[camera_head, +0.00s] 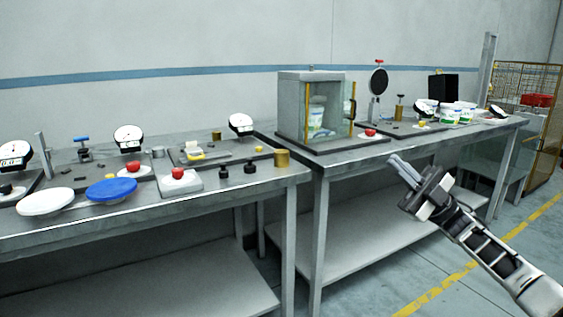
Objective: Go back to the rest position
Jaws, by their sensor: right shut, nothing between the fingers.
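My right gripper (401,169) is at the end of the arm that comes in from the lower right. Its fingers are together, point up and to the left, and hold nothing. It hangs in front of the right-hand workbench (350,154), apart from the things on the bench top as far as I can tell. My left gripper does not show.
The left workbench (250,185) carries a white disc (45,202), a blue disc (111,189), dial gauges and red buttons. The right bench holds a glass-fronted cabinet (298,110) and white tubs (450,114). A wire cage (545,75) stands far right. The floor (390,285) in front is clear.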

